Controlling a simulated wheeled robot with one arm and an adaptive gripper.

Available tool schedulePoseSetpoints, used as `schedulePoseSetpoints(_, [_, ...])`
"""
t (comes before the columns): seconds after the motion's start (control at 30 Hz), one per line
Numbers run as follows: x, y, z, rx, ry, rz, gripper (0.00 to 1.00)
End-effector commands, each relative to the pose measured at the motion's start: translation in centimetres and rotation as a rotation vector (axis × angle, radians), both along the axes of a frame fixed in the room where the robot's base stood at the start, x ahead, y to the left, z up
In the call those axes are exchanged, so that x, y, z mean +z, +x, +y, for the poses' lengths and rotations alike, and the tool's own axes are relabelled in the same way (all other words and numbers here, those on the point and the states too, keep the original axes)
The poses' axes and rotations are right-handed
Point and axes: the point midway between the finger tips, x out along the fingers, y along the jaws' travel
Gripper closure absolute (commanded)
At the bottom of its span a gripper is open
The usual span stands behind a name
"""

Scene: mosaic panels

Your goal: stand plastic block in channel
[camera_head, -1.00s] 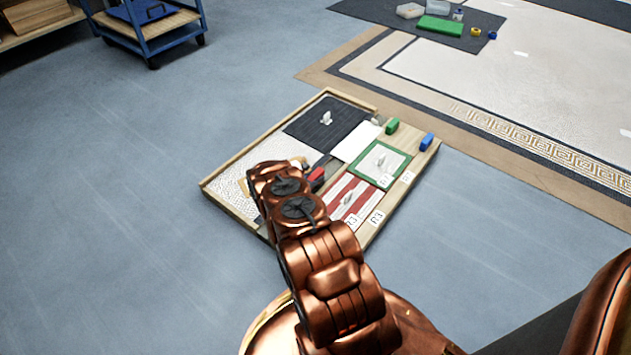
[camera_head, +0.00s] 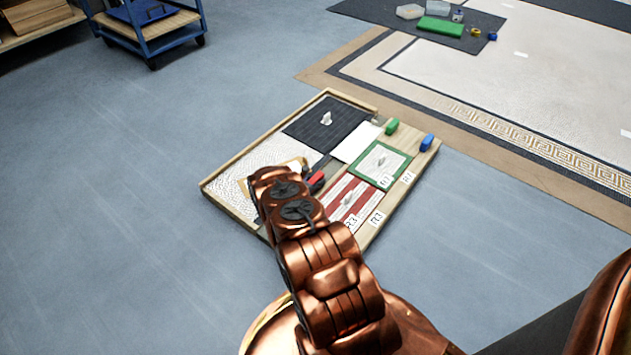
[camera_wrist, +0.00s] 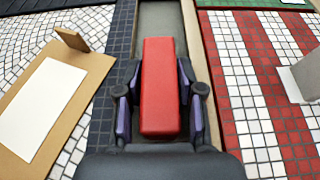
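A plain red block (camera_wrist: 160,85) lies lengthwise between the two fingers of my gripper (camera_wrist: 158,105) in the wrist view. The dark fingers sit against its left and right sides, around its nearer half. Its long side runs along the grey channel (camera_wrist: 160,16), which shows beyond its far end between a dark tiled strip and a pale wooden strip. I cannot tell whether the block touches the channel floor. In the head view a bit of the red block (camera_head: 317,179) shows beside my arm, which hides most of the gripper.
A brown board with a white card (camera_wrist: 45,100) lies left of the channel. Red-and-white mosaic and a grey-white piece (camera_wrist: 302,78) lie right. A green block (camera_head: 392,126) and blue block (camera_head: 427,142) sit at the panel's right edge. Open floor surrounds the panel.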

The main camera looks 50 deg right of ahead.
Motion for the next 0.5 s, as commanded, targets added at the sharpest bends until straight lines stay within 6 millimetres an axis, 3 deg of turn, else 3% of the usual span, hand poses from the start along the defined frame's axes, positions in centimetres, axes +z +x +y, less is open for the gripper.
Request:
schedulePoseSetpoints(0.13, [-0.01,0.0,0.02,0.0,0.0,0.0,0.45])
schedulePoseSetpoints(0.5, [-0.04,0.0,0.07,0.001,0.001,0.001,0.45])
